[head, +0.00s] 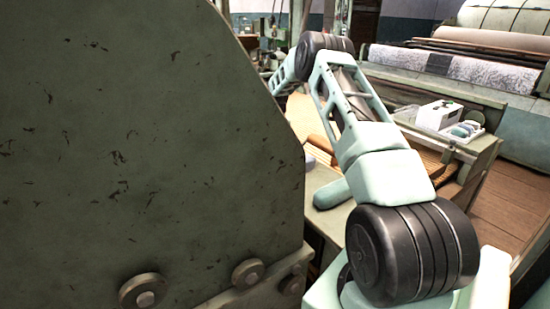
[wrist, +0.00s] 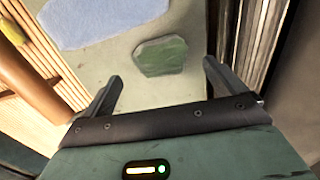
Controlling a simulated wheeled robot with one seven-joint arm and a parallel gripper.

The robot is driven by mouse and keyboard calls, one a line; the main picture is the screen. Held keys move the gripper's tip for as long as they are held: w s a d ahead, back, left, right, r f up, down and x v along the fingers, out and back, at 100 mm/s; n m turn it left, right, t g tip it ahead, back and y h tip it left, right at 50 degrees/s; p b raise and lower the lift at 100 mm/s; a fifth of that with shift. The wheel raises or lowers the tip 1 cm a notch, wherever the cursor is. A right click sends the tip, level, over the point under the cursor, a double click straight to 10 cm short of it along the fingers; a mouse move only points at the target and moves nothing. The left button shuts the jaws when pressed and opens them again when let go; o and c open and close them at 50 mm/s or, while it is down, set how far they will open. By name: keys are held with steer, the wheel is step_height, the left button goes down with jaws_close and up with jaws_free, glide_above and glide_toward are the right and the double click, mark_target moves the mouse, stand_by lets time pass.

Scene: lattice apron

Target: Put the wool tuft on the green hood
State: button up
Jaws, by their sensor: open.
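My gripper (wrist: 162,70) is open, its two fingers apart with nothing between them in its grasp. In the wrist view a flat-looking, faceted green lump (wrist: 161,57) lies on a pale surface, just beyond the fingertips and between their lines. I cannot tell whether it is the wool tuft; no other clear tuft shows. A large grey-green metal panel (head: 150,150) fills the left of the head view and may be the green hood; I cannot tell for sure. My gripper is hidden in the head view.
A pale blue flat patch (wrist: 100,20) lies beyond the left finger. Wooden slats (wrist: 50,45) run at left, and dark upright rails (wrist: 240,45) stand close at right. In the head view a tray with a white box (head: 438,115) sits on a bench at right.

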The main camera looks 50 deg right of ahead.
mark_target(275, 157)
step_height(275, 157, up, 7)
steer(key=shift+f, duration=0.2)
stand_by(0.6)
